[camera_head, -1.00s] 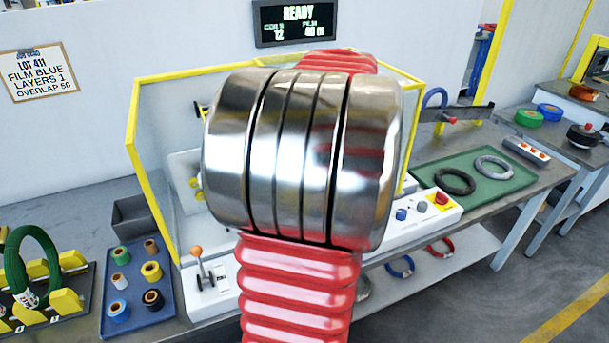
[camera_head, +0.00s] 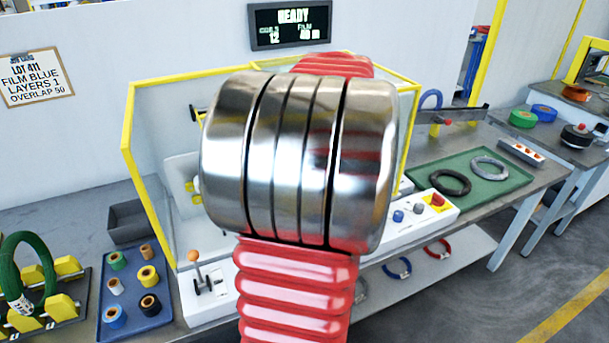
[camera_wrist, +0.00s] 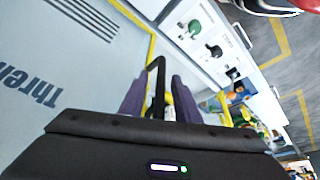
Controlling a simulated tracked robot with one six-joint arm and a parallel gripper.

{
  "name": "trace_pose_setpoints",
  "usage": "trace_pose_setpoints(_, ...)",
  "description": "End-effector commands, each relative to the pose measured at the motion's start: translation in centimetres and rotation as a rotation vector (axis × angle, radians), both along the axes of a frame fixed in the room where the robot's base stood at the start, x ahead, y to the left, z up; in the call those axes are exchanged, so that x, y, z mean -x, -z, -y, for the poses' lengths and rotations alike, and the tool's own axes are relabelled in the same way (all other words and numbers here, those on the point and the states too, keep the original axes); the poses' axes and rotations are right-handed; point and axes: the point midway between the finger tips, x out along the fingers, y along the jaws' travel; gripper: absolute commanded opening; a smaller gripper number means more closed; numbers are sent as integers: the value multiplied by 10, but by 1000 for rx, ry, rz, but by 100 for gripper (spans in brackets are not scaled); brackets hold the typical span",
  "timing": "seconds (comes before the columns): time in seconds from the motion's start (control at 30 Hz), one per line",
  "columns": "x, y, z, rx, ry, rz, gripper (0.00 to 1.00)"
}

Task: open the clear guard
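The clear guard (camera_head: 128,157) is a see-through box with yellow edges over the wrapping machine on the bench. It looks closed in the head view, with my arm across its front. In the wrist view, a yellow edge (camera_wrist: 148,48) and a clear panel of the guard show at the left. My gripper (camera_wrist: 160,92) has two purple-grey fingers standing apart, with a black handle (camera_wrist: 157,83) between them. I see no clear grip on the handle. My gripper is hidden behind my arm in the head view.
A lever box (camera_head: 203,297) and a button panel (camera_head: 418,216) stand at the guard's front. A blue tray (camera_head: 134,315) of rolls lies left, a green tray (camera_head: 515,179) with two rings right. A display (camera_head: 290,24) above reads READY.

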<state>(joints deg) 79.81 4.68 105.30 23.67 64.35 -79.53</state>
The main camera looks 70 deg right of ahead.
Motion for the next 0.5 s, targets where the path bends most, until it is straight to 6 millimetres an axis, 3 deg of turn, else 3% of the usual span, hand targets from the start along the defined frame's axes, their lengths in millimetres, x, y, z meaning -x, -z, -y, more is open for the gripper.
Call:
trace_pose_setpoints(0.27, 11, -25, -1, 3, 2, 1, 29)
trace_pose_setpoints(0.5, 26, -64, -3, 3, 1, 2, 29)
